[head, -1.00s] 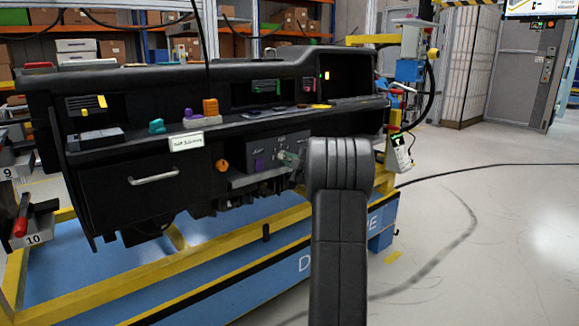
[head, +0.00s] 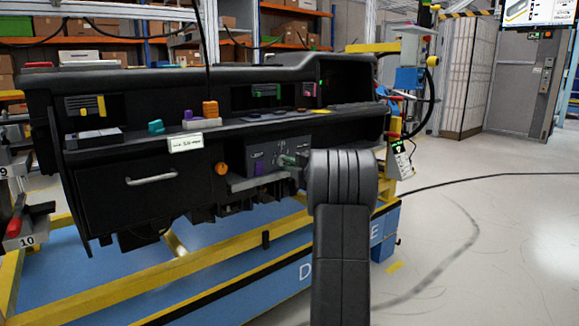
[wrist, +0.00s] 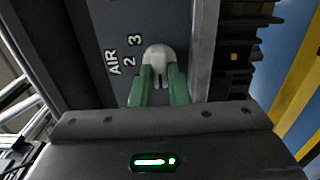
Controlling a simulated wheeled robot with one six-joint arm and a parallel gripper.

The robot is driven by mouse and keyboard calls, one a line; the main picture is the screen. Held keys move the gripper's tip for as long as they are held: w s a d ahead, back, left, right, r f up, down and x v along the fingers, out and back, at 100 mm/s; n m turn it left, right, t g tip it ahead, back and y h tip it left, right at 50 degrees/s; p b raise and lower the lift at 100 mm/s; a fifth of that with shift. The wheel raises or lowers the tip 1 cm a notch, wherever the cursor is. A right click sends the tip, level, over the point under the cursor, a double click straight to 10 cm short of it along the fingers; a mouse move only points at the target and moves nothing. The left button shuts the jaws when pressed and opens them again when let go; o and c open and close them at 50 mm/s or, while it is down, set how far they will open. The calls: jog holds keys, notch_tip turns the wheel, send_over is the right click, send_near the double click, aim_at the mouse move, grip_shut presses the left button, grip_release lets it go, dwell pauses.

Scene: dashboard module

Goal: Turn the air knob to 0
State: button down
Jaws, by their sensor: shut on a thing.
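The air knob (wrist: 158,56) is a pale rounded knob on a dark grey panel (wrist: 120,20) in the wrist view. The word AIR and the numbers 2 and 3 show to its left; a 0 mark is not visible. My gripper (wrist: 158,78) has green fingers shut on the knob, one finger on each side. In the head view my gripper (head: 288,160) is at the right part of the control panel (head: 262,155), and my arm hides part of that area. The knob itself is mostly hidden there.
An orange knob (head: 221,169) and a purple part (head: 259,168) are left of my gripper. A drawer with a silver handle (head: 151,179) is further left. Small coloured parts, including an orange one (head: 210,108), stand on the ledge above. The floor at right is open.

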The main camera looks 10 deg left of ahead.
jog(key=c, duration=1.4)
grip_release()
jog(key=shift+d, duration=0.1)
jog(key=p+v, duration=0.2)
jog(key=v, duration=1.1)
jog(key=shift+s+d+p, duration=0.2)
jog(key=shift+s+p, duration=0.1)
jog(key=shift+p, duration=0.05)
jog(key=shift+a, duration=0.1)
jog(key=b+x, duration=0.2)
jog(key=x, duration=1.1)
jog(key=shift+w+a+b, duration=0.2)
jog(key=shift+w+b, duration=0.1)
